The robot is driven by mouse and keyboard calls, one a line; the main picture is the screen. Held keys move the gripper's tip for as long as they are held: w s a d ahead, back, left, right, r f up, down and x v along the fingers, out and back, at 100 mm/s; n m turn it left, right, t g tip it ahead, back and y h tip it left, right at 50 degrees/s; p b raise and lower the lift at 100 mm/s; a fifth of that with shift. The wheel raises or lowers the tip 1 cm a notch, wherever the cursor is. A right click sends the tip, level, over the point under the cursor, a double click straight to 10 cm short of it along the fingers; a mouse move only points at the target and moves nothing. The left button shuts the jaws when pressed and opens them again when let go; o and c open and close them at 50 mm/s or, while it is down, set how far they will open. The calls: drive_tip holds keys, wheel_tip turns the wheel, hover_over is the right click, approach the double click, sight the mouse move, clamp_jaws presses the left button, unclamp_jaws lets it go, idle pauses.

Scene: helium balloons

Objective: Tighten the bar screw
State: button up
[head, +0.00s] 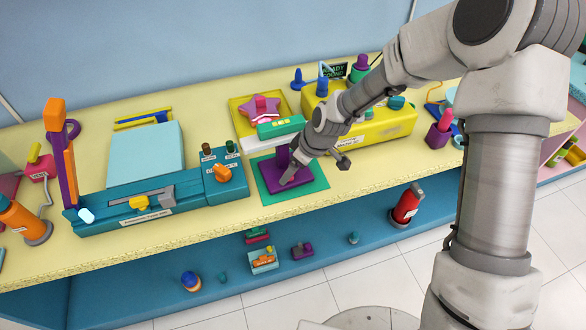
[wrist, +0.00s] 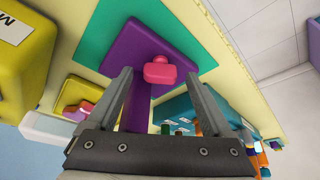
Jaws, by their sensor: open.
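A purple stand (head: 270,182) with a flat base and a purple upright sits on a green mat (head: 318,183) at the table's front edge. In the wrist view, a pink T-shaped screw head (wrist: 159,72) shows on the purple stand (wrist: 135,40); I cannot tell for certain that it is the bar screw. My gripper (wrist: 160,76) is open, its fingers on either side of the pink head in that view. I see no clear contact. In the head view my gripper (head: 292,172) is at the stand and partly hides it.
A teal sealing machine (head: 130,215) with an orange knob (head: 223,172) stands left of the mat. A yellow machine (head: 375,128) and a yellow tray (head: 241,122) with a pink star balloon (head: 261,107) are behind it. A red extinguisher-like bottle (head: 407,204) stands on the lower shelf.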

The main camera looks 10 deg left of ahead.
drive_tip(key=shift+a+f, duration=0.2)
drive_tip(key=shift+f, duration=0.2)
clamp_jaws()
drive_tip(key=shift+f+b, duration=0.1)
drive_tip(key=shift+b, duration=0.25)
drive_tip(key=m+t+b, duration=0.1)
drive_tip(key=m+b, duration=0.1)
drive_tip(key=b, duration=0.1)
drive_tip(key=shift+s+f+m, duration=0.1)
drive_tip(key=shift+m, duration=0.3)
drive_tip(key=shift+s+a+m+t+h+b, duration=0.1)
drive_tip(key=shift+m+t+h+b, duration=0.2)
drive_tip(key=shift+m+b, duration=0.55)
drive_tip(key=shift+a+m+t+h+b, duration=0.15)
drive_tip(key=shift+m+h+b, duration=0.25)
drive_tip(key=shift+m+b, duration=0.45)
drive_tip(key=shift+d+r+m, duration=0.1)
drive_tip(key=shift+r+m, duration=0.1)
drive_tip(key=shift+m, duration=0.1)
